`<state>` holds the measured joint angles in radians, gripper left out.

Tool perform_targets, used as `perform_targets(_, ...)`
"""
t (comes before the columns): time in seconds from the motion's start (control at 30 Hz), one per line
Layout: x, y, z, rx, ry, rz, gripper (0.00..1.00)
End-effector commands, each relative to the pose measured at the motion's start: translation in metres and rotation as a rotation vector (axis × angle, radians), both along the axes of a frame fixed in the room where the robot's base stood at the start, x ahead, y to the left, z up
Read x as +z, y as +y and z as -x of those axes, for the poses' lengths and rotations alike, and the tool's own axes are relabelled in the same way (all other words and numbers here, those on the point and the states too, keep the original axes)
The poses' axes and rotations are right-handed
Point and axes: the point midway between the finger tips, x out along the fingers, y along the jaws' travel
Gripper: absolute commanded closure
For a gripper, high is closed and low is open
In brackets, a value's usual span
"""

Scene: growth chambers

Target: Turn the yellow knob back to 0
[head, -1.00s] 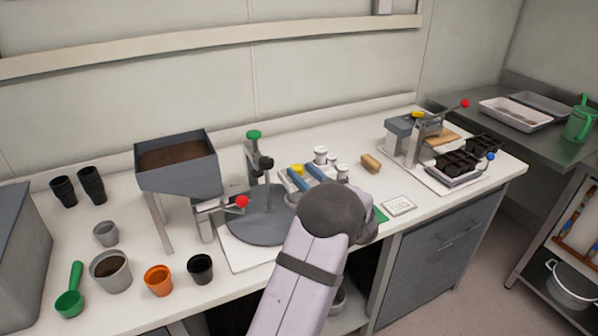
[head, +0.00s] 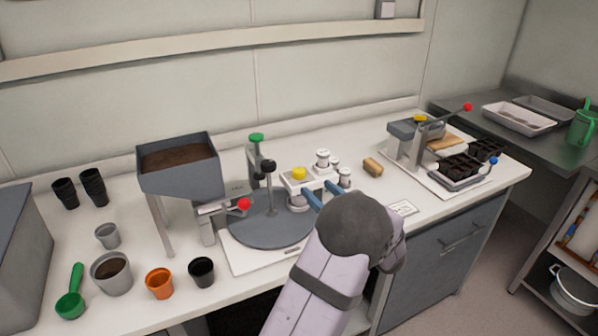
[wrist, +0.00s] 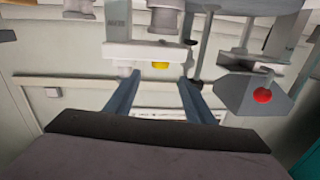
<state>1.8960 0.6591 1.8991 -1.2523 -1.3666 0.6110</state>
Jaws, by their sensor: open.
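A yellow knob (head: 299,173) sits on top of a small white unit (head: 291,185) behind the round grey turntable. It also shows in the wrist view (wrist: 160,64), between my fingers' tips and beyond them. A second yellow knob (head: 420,118) tops the grey lever press at the right. My gripper (head: 321,193) has two blue fingers, spread open with nothing between them. It is to the right and front of the first knob, apart from it. In the wrist view my gripper (wrist: 159,78) points at that unit. Scale marks are not readable.
The turntable (head: 262,232) and a green-topped post (head: 256,140) stand left of the unit. White-capped jars (head: 323,160) stand right of it. A soil hopper (head: 180,163) with a red-ended lever is further left. A sponge (head: 373,167) and a card lie on the bench.

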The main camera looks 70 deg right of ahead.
Motion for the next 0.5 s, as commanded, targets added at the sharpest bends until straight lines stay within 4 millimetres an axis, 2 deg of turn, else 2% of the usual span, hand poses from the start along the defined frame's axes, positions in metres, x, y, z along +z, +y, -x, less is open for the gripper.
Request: perform_targets(0.5, 0.002, -0.050, -0.060, 0.003, 0.000, 0.000, 0.51)
